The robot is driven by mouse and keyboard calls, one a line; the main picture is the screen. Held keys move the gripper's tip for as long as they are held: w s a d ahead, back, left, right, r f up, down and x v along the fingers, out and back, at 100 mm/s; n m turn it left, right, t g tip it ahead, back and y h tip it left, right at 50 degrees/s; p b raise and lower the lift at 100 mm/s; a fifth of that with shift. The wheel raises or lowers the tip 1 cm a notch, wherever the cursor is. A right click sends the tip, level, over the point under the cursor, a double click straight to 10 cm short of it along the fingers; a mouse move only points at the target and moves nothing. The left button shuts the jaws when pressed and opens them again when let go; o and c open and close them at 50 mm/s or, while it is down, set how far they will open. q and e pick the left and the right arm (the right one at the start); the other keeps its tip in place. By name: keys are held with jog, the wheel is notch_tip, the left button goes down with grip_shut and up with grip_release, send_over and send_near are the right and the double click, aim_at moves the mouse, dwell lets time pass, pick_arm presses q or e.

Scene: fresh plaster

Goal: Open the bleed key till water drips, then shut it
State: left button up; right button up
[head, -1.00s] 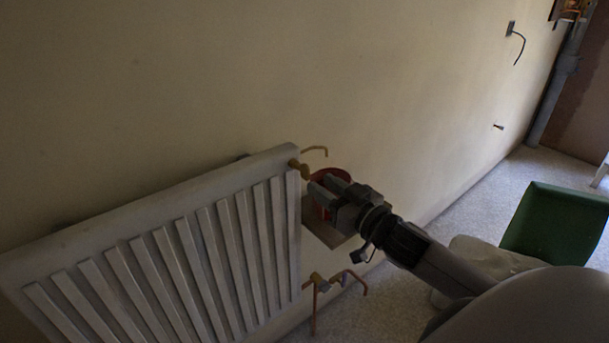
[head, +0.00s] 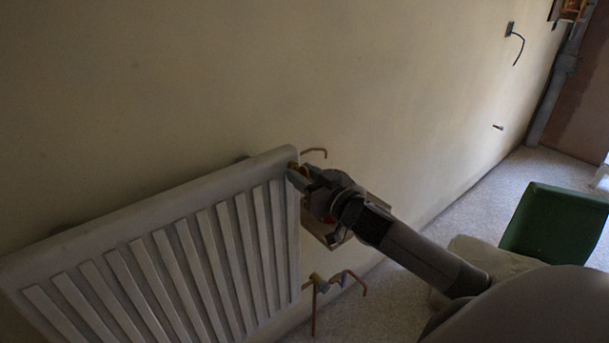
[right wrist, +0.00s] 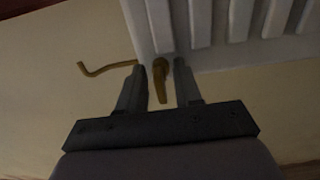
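A white ribbed radiator (head: 160,255) hangs along the wall at the lower left of the head view. The brass bleed key (right wrist: 160,82) is at its top corner, and in the right wrist view it hangs between the two fingers of my right gripper (right wrist: 160,88). The fingers stand apart, one on each side of the key, with gaps visible. In the head view my right gripper (head: 298,177) is at that corner and mostly covers the key. No water shows. My left gripper is not in view.
A bent copper pipe (head: 315,152) sticks out just above the gripper. A tray (head: 368,200) is behind the wrist, with something red partly hidden. A valve with copper pipe (head: 318,283) is below. A green crate (head: 548,225) stands at right.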

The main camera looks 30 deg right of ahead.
grip_shut()
jog(key=shift+n, duration=0.3)
jog(key=shift+n+p, duration=0.55)
jog(key=shift+n, duration=0.25)
jog(key=n+p, duration=0.1)
jog(key=n, duration=0.2)
jog(key=shift+d+r+n, duration=0.1)
jog(key=shift+d+n, duration=0.05)
jog(key=shift+n, duration=0.15)
jog(key=n+p, duration=0.1)
jog(key=n, duration=0.4)
jog(key=shift+d+n, duration=0.1)
jog(key=shift+n, duration=0.6)
grip_release()
